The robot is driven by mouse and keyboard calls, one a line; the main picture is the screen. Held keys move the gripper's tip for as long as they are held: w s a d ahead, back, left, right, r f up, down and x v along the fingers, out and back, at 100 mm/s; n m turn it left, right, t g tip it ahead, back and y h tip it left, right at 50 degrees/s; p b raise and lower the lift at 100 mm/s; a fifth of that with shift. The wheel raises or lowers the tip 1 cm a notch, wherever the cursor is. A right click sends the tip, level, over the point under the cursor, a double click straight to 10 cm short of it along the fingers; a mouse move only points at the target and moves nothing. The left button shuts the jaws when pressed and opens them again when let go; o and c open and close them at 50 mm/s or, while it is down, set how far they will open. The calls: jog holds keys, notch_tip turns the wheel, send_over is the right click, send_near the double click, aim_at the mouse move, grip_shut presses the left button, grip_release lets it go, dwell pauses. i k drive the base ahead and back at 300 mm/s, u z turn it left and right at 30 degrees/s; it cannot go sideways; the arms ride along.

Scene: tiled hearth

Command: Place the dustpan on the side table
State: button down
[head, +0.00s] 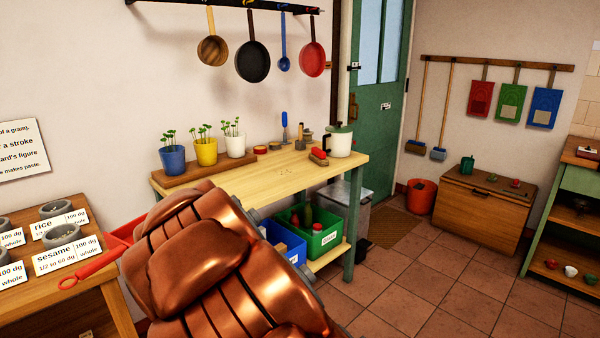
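A red object with a long handle and a ring at its end (95,264) shows at the left, beside my copper arm and over the edge of the table with bowls. It looks like a dustpan, but its far part is hidden behind my arm. My gripper is hidden behind the arm, so I cannot tell whether it holds this object. Red (481,92), green (511,98) and blue (546,102) dustpan-like pieces hang on the wall rail at the right. A wooden table with green legs (335,170) stands in the middle; I cannot tell which table is the side table.
A left table (95,290) holds bowls and cards. A wooden chest (482,213) and red bucket (422,196) stand right.

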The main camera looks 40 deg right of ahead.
aim_at(235, 190)
jog(key=i, duration=1)
